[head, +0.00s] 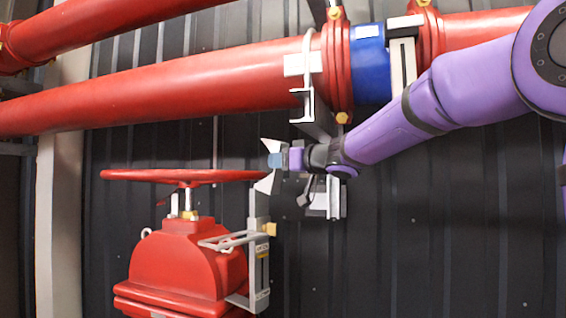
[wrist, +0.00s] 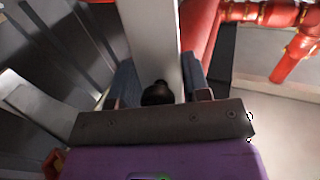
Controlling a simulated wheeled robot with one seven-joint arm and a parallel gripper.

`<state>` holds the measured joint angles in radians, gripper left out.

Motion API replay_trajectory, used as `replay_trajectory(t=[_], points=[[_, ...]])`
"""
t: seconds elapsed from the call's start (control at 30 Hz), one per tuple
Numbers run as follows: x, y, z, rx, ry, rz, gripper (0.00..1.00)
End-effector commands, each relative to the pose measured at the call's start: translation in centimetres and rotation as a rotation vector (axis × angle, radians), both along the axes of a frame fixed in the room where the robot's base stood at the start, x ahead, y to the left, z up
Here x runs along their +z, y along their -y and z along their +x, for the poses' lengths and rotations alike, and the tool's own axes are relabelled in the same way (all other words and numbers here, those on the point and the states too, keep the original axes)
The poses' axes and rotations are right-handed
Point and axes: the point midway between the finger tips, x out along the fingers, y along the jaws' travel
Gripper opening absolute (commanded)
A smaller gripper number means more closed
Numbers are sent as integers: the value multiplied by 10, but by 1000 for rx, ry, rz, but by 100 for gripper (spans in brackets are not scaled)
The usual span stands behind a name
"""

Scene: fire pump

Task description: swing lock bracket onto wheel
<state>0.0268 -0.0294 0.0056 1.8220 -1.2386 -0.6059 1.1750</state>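The red valve wheel (head: 150,176) lies level on its stem above the red valve body, in the head view. The grey lock bracket (head: 259,207) stands upright at the wheel's right edge, with pale angled prongs at its upper end. The wheel's rim ends close to these prongs; I cannot tell whether they touch. My gripper (head: 275,162) is at the bracket's upper end, reaching from the right. In the wrist view, the blue finger pads of my gripper (wrist: 160,82) flank the pale bracket bar (wrist: 150,40) on both sides. A dark round knob (wrist: 157,93) sits between them.
A large red pipe (head: 200,82) with a blue band (head: 370,65) runs above. A pipe support (head: 315,110) hangs close behind my wrist. Lower right is clear before the dark wall.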

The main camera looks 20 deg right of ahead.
Motion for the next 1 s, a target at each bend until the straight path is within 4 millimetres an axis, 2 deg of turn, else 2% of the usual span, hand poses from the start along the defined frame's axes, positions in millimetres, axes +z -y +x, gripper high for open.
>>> replay_trajectory(t=[0.07, 1.0], points=[[0, 2, 0, -4, 1, -2, 0], [9, -1, 8, -9, -107, -83, 0]])
